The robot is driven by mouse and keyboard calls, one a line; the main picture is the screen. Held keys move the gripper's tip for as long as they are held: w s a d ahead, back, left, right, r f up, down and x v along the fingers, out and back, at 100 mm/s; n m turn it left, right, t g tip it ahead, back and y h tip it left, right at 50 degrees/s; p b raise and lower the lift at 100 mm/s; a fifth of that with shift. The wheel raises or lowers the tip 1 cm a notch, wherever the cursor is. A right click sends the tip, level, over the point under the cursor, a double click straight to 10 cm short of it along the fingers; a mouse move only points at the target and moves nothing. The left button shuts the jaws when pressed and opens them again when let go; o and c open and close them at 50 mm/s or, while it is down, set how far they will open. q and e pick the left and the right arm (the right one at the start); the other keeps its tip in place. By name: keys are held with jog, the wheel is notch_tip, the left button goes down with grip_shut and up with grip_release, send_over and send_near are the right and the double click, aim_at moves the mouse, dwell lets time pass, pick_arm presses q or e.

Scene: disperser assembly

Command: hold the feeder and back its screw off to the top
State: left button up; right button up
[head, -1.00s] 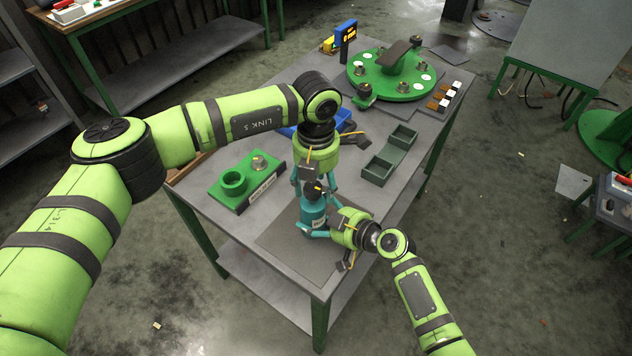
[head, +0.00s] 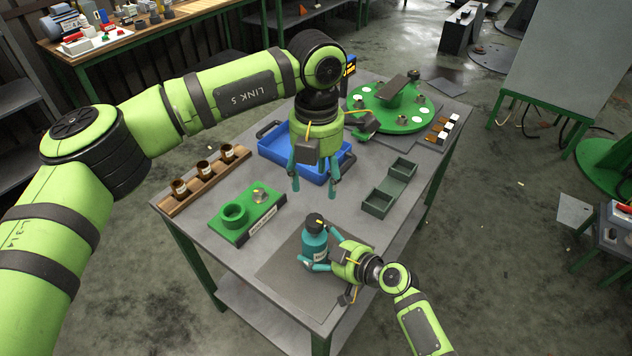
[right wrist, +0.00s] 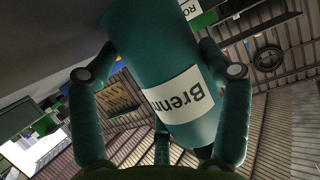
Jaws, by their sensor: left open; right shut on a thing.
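The feeder (head: 314,242) is a teal bottle with a dark cap (head: 315,220) carrying a small yellow mark. It stands upright on the dark mat (head: 280,276) at the table's near end. My right gripper (head: 314,263) is shut around its lower body from the right. The right wrist view shows the feeder (right wrist: 165,55) with its white label between the fingers (right wrist: 160,100). My left gripper (head: 315,193) points down, open and empty, above and behind the cap, clear of it. I cannot make out the screw apart from the cap.
A green block (head: 247,215) with a ring stands left of the mat. A wooden rack (head: 190,192) with brown jars and a blue tray (head: 273,150) lie behind it. Grey-green bins (head: 378,202) are to the right. A green turntable (head: 405,123) stands at the back.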

jog(key=o, duration=1.6)
